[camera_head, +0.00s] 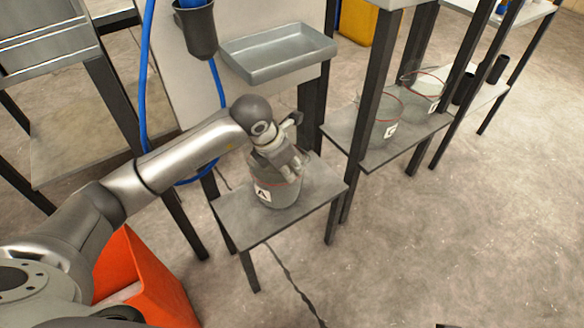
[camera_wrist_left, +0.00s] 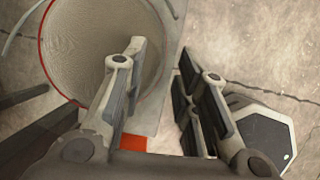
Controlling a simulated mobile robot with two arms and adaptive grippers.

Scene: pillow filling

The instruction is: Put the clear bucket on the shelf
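A clear bucket (camera_head: 279,192) with a red line near its rim and a white label marked "A" stands upright on a small grey table (camera_head: 314,206). My left gripper (camera_head: 291,165) is over the bucket's top and hides part of it. In the left wrist view, the bucket (camera_wrist_left: 85,45) is seen from above and looks filled with pale material. One finger of my left gripper (camera_wrist_left: 165,90) is over the bucket's opening, the other outside its wall. The fingers are apart, with the rim between them. My right gripper is not in view.
A grey shelf (camera_head: 408,146) to the right holds two similar red-rimmed buckets, one nearer (camera_head: 383,125) and one farther (camera_head: 424,97). A dark post stands between table and shelf. A grey tray (camera_head: 280,68) is behind the table. An orange bin (camera_head: 150,285) is at lower left.

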